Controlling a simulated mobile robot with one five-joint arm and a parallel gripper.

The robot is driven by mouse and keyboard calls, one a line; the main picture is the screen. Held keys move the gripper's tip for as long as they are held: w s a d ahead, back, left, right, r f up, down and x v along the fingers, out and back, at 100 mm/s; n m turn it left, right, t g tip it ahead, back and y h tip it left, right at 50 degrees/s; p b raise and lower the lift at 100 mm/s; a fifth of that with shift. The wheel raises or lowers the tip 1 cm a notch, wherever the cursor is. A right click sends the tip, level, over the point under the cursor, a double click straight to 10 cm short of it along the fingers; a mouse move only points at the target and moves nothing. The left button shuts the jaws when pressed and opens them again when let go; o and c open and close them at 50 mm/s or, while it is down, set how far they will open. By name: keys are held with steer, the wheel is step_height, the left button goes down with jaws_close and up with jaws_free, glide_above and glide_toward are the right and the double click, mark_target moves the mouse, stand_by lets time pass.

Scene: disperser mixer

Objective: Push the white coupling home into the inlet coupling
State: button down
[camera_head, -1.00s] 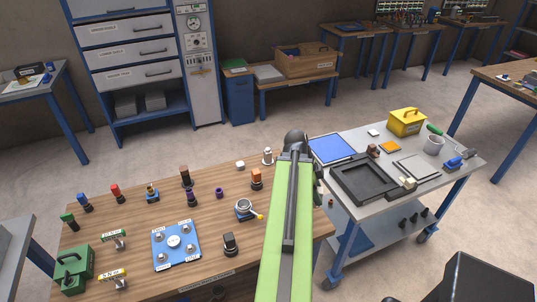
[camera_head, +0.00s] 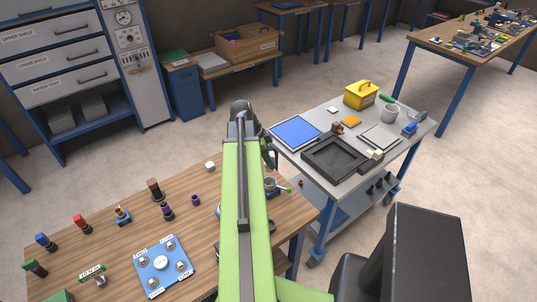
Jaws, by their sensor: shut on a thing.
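My green arm link (camera_head: 242,210) stands upright in the middle of the picture, with my dark elbow (camera_head: 240,110) at its top. A small dark part of my arm shows at its right edge. My gripper is hidden behind the link, so I cannot see its fingers or anything in them. I cannot make out the white coupling. A blue plate (camera_head: 148,267) lies on the wooden table, with a pale round piece (camera_head: 161,262) at its centre and small fittings at its corners.
The wooden table (camera_head: 120,238) holds a white cube (camera_head: 210,167), a purple ring (camera_head: 195,200), a grey cup with a green handle (camera_head: 270,184) and several coloured plugs. A grey cart (camera_head: 290,160) with a black tray (camera_head: 335,158) stands to the right. Open floor lies beyond it.

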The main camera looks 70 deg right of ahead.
steer(key=shift+d, duration=0.3)
steer(key=shift+a, duration=0.15)
step_height(320, 180, down, 6)
steer(key=b, duration=0.6)
steer(key=shift+r, duration=0.1)
steer(key=shift+w+f+b, duration=0.1)
steer(key=shift+f+b, duration=1.95)
steer(key=shift+b, duration=0.1)
stand_by(0.5)
steer(key=c, duration=0.9)
jaws_free()
steer(key=shift+o, duration=0.2)
